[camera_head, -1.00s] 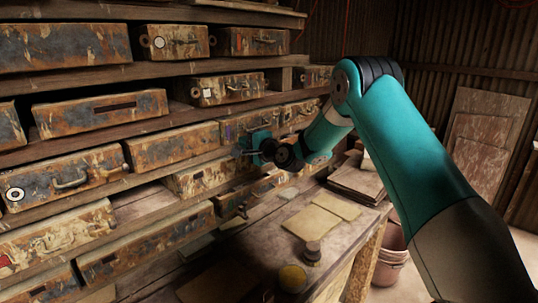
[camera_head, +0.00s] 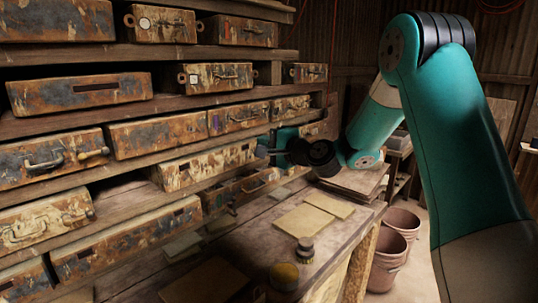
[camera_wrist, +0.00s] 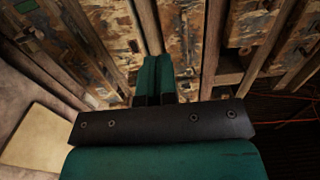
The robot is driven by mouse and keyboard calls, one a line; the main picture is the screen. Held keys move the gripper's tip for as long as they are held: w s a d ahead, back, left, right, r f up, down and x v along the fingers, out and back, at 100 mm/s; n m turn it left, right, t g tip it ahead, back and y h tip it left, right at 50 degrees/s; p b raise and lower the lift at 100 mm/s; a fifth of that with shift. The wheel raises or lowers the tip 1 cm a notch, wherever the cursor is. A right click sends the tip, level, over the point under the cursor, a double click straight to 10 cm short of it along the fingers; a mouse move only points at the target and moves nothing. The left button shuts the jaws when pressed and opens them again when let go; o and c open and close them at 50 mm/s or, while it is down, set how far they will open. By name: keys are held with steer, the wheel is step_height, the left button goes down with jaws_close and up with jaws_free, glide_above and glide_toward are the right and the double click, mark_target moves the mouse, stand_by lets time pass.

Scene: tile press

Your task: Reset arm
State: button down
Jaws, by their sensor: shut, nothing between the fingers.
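My arm is teal with dark joints and fills the right side of the head view. My gripper (camera_head: 270,147) is in front of the shelf of worn drawers, close to the right part of the rack. In the wrist view my gripper (camera_wrist: 155,60) shows two teal fingers pressed together with nothing between them. The fingers point toward the drawer fronts; whether they touch any drawer cannot be told.
The wooden rack (camera_head: 225,100) holds several rusty, paint-chipped drawers, and one drawer (camera_head: 208,164) juts out. The workbench (camera_head: 272,243) carries flat tiles (camera_head: 304,221), a small jar (camera_head: 305,250) and a yellow-topped tin (camera_head: 284,276). Buckets (camera_head: 392,248) stand on the floor at the right.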

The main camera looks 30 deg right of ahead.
steer(key=s+a+f+n+g+y, duration=0.25)
steer(key=s+a+n+g, duration=1)
steer(key=s+a, duration=0.7)
steer(key=s+f+n+g+h, duration=0.1)
steer(key=s+n, duration=0.3)
steer(key=s, duration=0.5)
steer(key=s+f+n+g+h, duration=0.2)
steer(key=s+n, duration=0.3)
steer(key=s, duration=0.4)
steer(key=shift+d+g, duration=0.35)
steer(key=shift+g, duration=0.5)
